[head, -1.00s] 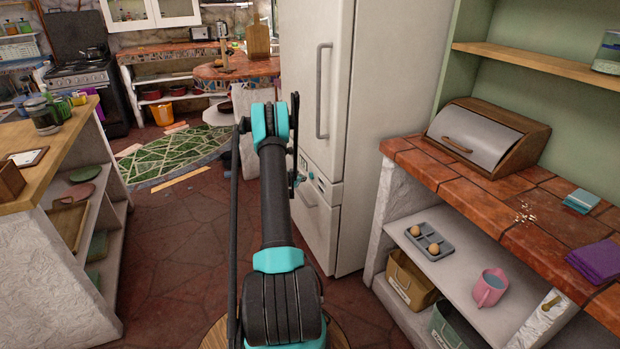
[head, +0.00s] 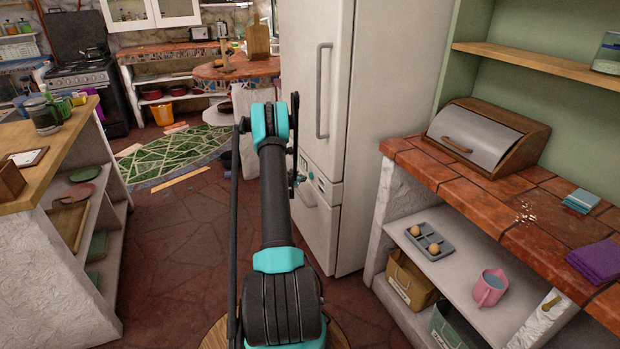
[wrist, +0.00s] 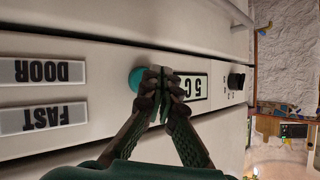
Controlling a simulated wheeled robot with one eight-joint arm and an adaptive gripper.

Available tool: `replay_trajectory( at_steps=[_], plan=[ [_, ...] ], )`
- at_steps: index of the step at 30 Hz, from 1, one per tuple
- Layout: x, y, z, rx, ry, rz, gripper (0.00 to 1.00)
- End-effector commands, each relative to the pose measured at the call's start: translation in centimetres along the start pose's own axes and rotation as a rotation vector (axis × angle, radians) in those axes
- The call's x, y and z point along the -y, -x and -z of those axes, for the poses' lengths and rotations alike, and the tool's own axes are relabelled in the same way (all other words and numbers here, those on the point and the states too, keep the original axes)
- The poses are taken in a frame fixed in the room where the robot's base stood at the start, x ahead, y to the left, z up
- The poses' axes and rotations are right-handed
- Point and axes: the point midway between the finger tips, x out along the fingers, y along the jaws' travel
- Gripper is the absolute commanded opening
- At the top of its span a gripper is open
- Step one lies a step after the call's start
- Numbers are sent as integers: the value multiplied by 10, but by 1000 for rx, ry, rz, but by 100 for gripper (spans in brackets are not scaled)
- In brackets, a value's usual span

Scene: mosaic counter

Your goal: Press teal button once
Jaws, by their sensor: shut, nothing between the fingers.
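The teal button (wrist: 136,79) is a round button on the fridge's control strip in the wrist view, beside a "5 C" display (wrist: 194,87). My gripper (wrist: 166,76) is shut and empty, its fingertips over the right part of the button. I cannot tell whether the fingertips touch it. In the head view my gripper (head: 297,178) is at the fridge front, mostly behind my arm. A small teal spot, likely the button (head: 311,176), shows just right of it.
The white fridge (head: 385,130) has a long upper handle (head: 323,90). Labels reading "FAST" (wrist: 42,117) and "DOOR" (wrist: 42,71) and a black knob (wrist: 236,81) share the strip. A tiled counter (head: 520,205) stands right; open floor (head: 175,240) lies left.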

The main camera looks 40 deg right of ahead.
Motion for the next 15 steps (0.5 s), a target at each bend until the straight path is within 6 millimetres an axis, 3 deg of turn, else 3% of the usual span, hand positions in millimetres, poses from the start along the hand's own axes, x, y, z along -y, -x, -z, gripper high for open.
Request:
replay_trajectory(
  at_steps=[15],
  plan=[
    [-5, -6, 5, 0, 0, -1, 0]
  ],
)
